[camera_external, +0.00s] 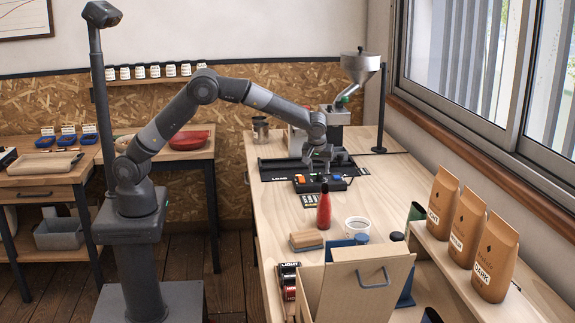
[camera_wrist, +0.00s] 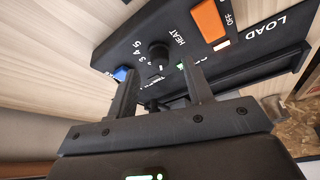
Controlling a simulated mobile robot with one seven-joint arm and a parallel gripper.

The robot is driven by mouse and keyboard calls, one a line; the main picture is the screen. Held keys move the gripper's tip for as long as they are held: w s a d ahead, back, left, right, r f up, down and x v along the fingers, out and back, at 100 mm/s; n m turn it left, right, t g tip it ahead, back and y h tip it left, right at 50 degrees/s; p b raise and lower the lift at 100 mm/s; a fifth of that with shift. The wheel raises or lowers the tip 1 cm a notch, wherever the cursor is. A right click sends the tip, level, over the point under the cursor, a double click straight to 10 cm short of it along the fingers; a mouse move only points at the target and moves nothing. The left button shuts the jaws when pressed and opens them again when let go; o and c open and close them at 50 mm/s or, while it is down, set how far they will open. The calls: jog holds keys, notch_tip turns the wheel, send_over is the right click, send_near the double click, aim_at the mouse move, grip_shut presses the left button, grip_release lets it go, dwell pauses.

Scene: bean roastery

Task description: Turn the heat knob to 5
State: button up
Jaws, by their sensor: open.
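The heat knob (camera_wrist: 158,53) is a small round black knob on a dark control panel (camera_wrist: 215,68). The word HEAT is printed beside it, with white numbers, including 5, 4 and 3, around one side. I cannot tell where its pointer sits. In the wrist view my gripper (camera_wrist: 158,72) is open, its two fingers apart and empty. The knob shows beyond the gap between the fingertips; contact is not visible. In the external view my gripper (camera_external: 325,170) points down over the panel (camera_external: 318,187), hiding the knob.
An orange switch (camera_wrist: 210,22) marked OFF and a blue button (camera_wrist: 121,73) flank the knob. A red bottle (camera_external: 324,212) stands in front of the panel, near a white cup (camera_external: 357,227). A machine with a metal hopper (camera_external: 360,66) stands behind on the table.

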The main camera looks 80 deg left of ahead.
aim_at(319, 177)
jog(key=shift+x, duration=1.4)
jog(key=shift+c, duration=0.4)
jog(key=c, duration=0.9)
